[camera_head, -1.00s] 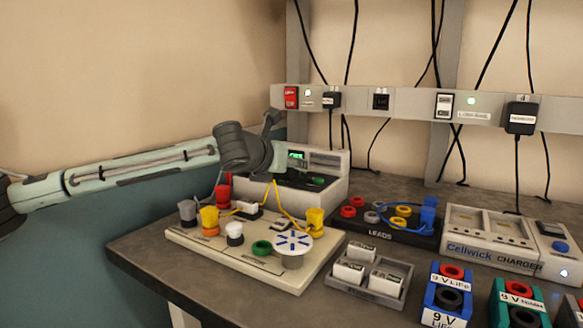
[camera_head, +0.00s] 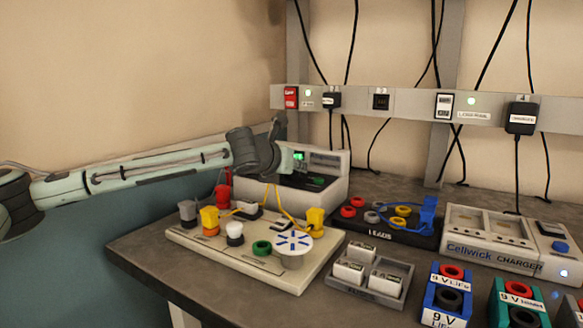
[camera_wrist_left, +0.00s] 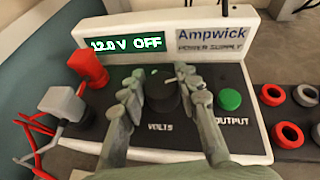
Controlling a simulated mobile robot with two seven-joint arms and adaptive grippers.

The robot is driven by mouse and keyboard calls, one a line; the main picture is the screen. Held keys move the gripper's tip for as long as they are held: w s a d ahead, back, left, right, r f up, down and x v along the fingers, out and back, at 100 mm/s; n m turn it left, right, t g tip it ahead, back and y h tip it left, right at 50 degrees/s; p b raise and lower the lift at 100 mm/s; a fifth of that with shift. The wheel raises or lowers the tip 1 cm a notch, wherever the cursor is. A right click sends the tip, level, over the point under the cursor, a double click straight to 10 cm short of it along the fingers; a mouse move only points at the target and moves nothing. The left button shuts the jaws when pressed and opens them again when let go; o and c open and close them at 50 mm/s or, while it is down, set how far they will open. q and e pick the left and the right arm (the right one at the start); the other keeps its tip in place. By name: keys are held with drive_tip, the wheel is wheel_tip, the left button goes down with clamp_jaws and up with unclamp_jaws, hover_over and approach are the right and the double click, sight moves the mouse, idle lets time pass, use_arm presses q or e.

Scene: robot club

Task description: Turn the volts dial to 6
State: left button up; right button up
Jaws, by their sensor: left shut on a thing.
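The grey Ampwick power supply (camera_wrist_left: 208,50) fills the left wrist view, with its green display (camera_wrist_left: 127,44) reading 12.0 V OFF. The black volts dial (camera_wrist_left: 162,97) stands on its dark panel above the VOLTS label. My left gripper (camera_wrist_left: 161,84) has one finger on each side of the dial and is shut on it. In the head view the power supply (camera_head: 336,182) stands at the back of the bench, and my left arm reaches it from the left, covering part of its front. My right gripper is not in view.
A green output button (camera_wrist_left: 229,99) sits right of the dial, and a red plug (camera_wrist_left: 88,68) to its left. A cream circuit board (camera_head: 190,243) lies in front. A leads rack (camera_head: 379,236) and a Cellwick charger (camera_head: 500,252) stand to the right.

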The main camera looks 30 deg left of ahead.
use_arm(q)
drive_tip(key=shift+d+n+y, duration=0.1)
drive_tip(key=shift+n+y, duration=0.2)
drive_tip(key=n+y, duration=0.1)
drive_tip(key=y, duration=0.1)
drive_tip(key=n+g+y, duration=0.1)
drive_tip(key=n+y, duration=0.1)
drive_tip(key=shift+d+n+g, duration=0.1)
drive_tip(key=shift+n+g, duration=0.2)
drive_tip(key=n+g+y, duration=0.3)
drive_tip(key=n+y, duration=0.1)
drive_tip(key=shift+n, duration=0.3)
drive_tip(key=n+g+y, duration=0.1)
drive_tip(key=g, duration=0.1)
drive_tip(key=n+g+y, duration=0.1)
drive_tip(key=n+g, duration=0.1)
drive_tip(key=n+g+y, duration=0.1)
drive_tip(key=n, duration=0.1)
drive_tip(key=shift+r+g, duration=0.25)
drive_tip(key=shift+g, duration=0.15)
drive_tip(key=shift+f+n+g+y, duration=0.15)
drive_tip(key=shift+n+g, duration=0.65)
drive_tip(key=shift+f+n+g+y, duration=0.1)
drive_tip(key=shift+n+g+y, duration=0.05)
drive_tip(key=shift+n+g, duration=0.65)
drive_tip(key=shift+s+a+n+g, duration=0.1)
drive_tip(key=shift+a+n+g, duration=0.1)
drive_tip(key=shift+n+g, duration=0.4)
drive_tip(key=o, duration=1.2)
drive_tip(key=shift+c, duration=0.2)
